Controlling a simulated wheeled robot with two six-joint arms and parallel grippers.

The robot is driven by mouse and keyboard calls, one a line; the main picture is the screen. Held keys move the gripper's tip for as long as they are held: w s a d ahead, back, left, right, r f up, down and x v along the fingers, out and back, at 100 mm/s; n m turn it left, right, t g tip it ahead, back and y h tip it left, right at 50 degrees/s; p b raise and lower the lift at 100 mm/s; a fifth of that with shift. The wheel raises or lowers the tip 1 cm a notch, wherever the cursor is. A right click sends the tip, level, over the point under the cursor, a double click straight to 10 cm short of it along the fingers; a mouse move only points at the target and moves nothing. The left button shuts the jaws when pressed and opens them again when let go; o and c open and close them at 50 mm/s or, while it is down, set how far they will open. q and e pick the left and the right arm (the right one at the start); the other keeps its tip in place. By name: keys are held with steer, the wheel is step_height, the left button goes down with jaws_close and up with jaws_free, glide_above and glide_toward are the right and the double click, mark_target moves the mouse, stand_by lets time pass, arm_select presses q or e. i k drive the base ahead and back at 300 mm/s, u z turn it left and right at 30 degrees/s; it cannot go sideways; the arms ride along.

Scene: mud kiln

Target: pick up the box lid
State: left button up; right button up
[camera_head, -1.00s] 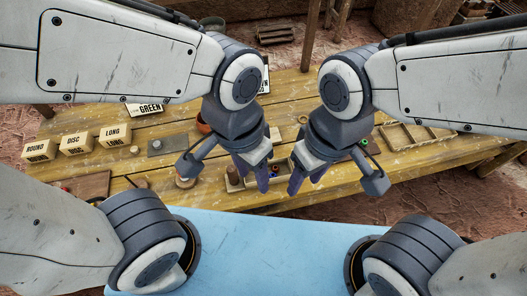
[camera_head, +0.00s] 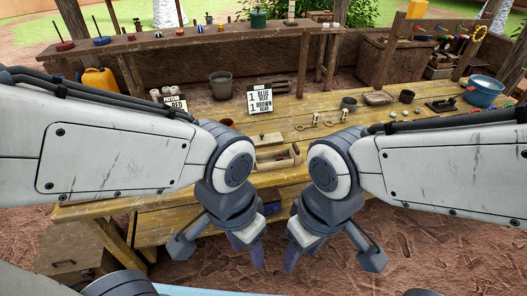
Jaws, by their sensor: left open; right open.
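A flat light wooden piece with a small knob, which looks like the box lid (camera_head: 266,138), lies on the wooden table between my two arms. A small open wooden box (camera_head: 288,160) sits just in front of it, partly hidden by my arms. My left gripper (camera_head: 248,252) is open and empty, hanging in front of the table's near edge. My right gripper (camera_head: 299,254) is open and empty beside it, pointing down. Both are apart from the lid and nearer to me.
The wooden table (camera_head: 300,113) carries a sign (camera_head: 260,100) behind the lid and a grey bucket (camera_head: 221,84). Several small cups and tools lie to the right, with a blue basin (camera_head: 484,91) at the far right. A raised shelf runs along the back.

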mark_target(262, 139)
steer(key=z, duration=0.75)
steer(key=i, duration=1.4)
steer(key=u, duration=0.3)
